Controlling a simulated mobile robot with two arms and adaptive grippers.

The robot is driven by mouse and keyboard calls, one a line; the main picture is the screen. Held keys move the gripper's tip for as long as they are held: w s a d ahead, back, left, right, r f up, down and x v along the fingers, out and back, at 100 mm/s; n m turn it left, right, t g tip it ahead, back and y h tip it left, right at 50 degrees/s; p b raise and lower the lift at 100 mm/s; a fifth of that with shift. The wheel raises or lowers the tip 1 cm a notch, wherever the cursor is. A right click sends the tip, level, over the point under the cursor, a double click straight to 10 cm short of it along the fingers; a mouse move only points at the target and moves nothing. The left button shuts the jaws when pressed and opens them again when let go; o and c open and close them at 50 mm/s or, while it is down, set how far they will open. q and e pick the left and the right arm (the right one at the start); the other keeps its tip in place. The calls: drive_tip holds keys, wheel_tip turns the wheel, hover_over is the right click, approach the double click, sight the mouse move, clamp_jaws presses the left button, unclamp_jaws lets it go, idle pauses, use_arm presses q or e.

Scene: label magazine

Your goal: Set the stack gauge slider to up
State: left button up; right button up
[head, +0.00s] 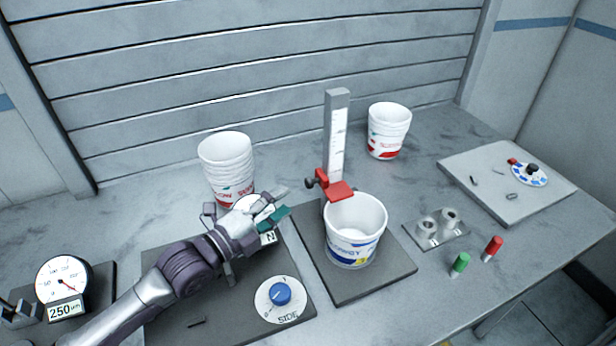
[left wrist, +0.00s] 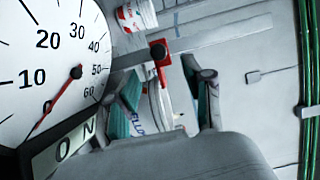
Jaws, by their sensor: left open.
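The stack gauge is an upright grey post with a white scale (head: 338,130). Its red slider (head: 338,190) sits low on the post, close above the rim of a white cup (head: 355,228), with a dark knob (head: 310,183) on its left. In the left wrist view the red slider (left wrist: 158,50) shows beyond my fingers, near the cup. My left gripper (head: 276,206) is open and empty, left of the slider and apart from it. Its teal-padded fingers (left wrist: 168,88) stand spread in the left wrist view. My right gripper is not in view.
A dial (left wrist: 45,65) with a label stands right beside my left gripper. A blue knob (head: 280,294) is below it. Cup stacks stand at the back left (head: 226,165) and back right (head: 388,130). Green (head: 460,263) and red (head: 493,247) pegs stand at the right.

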sight(306, 184)
use_arm(q)
drive_tip(key=p+x, duration=0.1)
drive_tip(key=x, duration=0.7)
drive_tip(key=shift+a, duration=0.15)
drive_tip(key=shift+w+d+f, duration=0.1)
drive_tip(key=shift+w+d, duration=0.25)
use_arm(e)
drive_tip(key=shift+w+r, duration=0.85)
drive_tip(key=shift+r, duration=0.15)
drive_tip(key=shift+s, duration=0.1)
use_arm(q)
clamp_jaws()
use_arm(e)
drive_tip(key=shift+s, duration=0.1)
